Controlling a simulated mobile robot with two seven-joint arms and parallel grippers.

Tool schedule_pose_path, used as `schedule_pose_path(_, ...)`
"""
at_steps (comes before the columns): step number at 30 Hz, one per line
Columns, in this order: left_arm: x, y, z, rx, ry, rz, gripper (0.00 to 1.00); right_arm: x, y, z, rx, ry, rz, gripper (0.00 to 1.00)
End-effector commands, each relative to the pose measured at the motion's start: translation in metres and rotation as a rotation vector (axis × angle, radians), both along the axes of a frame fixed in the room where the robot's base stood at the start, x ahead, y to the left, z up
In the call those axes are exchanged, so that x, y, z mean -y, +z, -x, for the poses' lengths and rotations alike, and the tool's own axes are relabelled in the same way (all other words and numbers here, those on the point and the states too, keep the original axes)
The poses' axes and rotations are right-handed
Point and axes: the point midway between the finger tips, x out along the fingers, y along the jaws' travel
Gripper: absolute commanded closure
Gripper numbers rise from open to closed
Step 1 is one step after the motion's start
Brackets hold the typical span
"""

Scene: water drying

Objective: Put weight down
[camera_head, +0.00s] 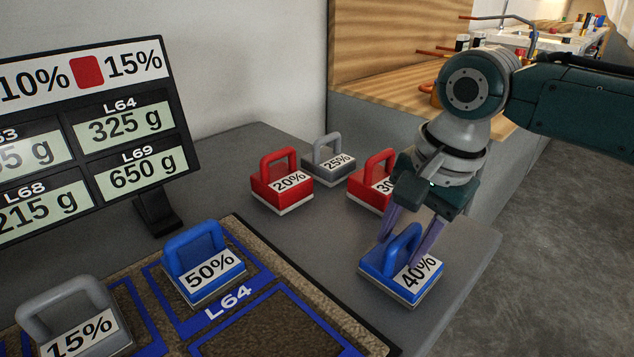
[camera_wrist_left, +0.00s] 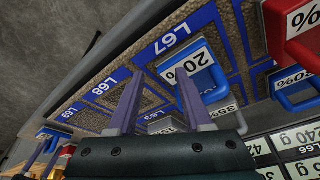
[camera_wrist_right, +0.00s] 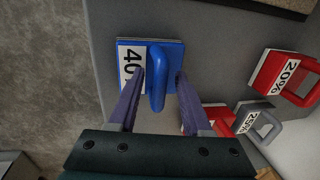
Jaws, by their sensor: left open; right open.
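The blue 40% weight (camera_head: 388,268) rests on the grey table near its right edge, handle up. It also shows in the right wrist view (camera_wrist_right: 157,88). My right gripper (camera_head: 406,248) is open above it, with its fingers on either side of the blue handle. In the right wrist view the fingers (camera_wrist_right: 160,78) stand apart from the handle with small gaps. My left gripper (camera_wrist_left: 160,80) shows only in its own wrist view, open and empty, over the tray with the L67 and L68 cells.
Red 20% (camera_head: 281,190), grey 25% (camera_head: 330,172) and red 30% (camera_head: 362,190) weights stand behind. A blue 50% weight (camera_head: 192,262) and a grey 15% weight (camera_head: 85,330) sit on the tray (camera_head: 345,318). The display (camera_head: 95,140) stands at left.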

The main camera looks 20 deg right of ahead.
Motion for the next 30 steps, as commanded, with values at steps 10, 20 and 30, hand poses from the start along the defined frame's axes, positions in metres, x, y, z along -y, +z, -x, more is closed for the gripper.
schedule_pose_path(10, -0.002, 0.020, 0.000, 0.000, -0.005, -0.008, 0.50, 0.003, 0.046, 0.006, 0.003, 0.001, 0.001, 0.51)
schedule_pose_path(20, -0.002, 0.039, 0.000, 0.000, -0.005, -0.008, 0.50, 0.008, 0.109, 0.018, 0.002, 0.001, -0.001, 0.51)
schedule_pose_path(30, 0.000, 0.042, 0.000, 0.001, 0.001, 0.001, 0.50, -0.037, 0.082, 0.057, 0.040, 0.361, 0.024, 0.51)
